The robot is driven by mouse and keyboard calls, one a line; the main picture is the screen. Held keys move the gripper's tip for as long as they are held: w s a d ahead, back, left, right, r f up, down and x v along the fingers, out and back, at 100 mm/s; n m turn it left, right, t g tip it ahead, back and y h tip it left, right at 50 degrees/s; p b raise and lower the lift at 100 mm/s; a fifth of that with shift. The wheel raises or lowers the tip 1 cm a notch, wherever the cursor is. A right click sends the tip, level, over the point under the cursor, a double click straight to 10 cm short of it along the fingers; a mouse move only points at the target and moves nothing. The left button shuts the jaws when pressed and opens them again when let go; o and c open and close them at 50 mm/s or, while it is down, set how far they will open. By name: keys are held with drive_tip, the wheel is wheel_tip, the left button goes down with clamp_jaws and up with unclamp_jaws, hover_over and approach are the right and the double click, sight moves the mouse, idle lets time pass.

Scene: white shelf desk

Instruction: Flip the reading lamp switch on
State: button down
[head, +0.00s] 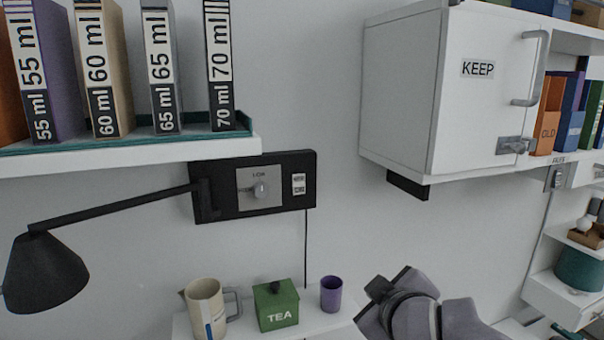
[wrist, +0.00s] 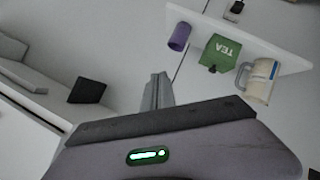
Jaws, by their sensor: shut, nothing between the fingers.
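The black reading lamp (head: 45,272) hangs at the left on a jointed arm. The arm comes from a black wall plate (head: 225,217) under the left shelf. On this plate sit a silver panel with a pale knob (head: 261,190), marked LOW above, and a small white label or switch (head: 299,184) to its right. The print is too small to read fully. The lamp looks unlit. My gripper (wrist: 157,80) is shut and empty in the wrist view, apart from everything. In the head view my arm shows at bottom centre-right, below and right of the plate; the fingertips are not clear there.
A low white shelf (head: 190,328) holds a cream jug (head: 206,305), a green TEA box (head: 276,306) and a purple cup (head: 331,293). A white KEEP cabinet (head: 455,105) juts out at right. A small switch plate (head: 556,178) is under the right shelf. The wall between is clear.

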sight(301, 191)
drive_tip(key=w+a+r+n+t+y+p, duration=0.3)
drive_tip(key=w+a+r+n+y, duration=0.2)
drive_tip(key=w+r+n, duration=0.5)
drive_tip(key=a+n, duration=0.2)
drive_tip(key=n, duration=0.1)
drive_tip(key=shift+w+t+p, duration=0.15)
drive_tip(key=shift+t+p, duration=0.2)
drive_tip(key=shift+t, duration=0.05)
drive_tip(key=x, duration=1.4)
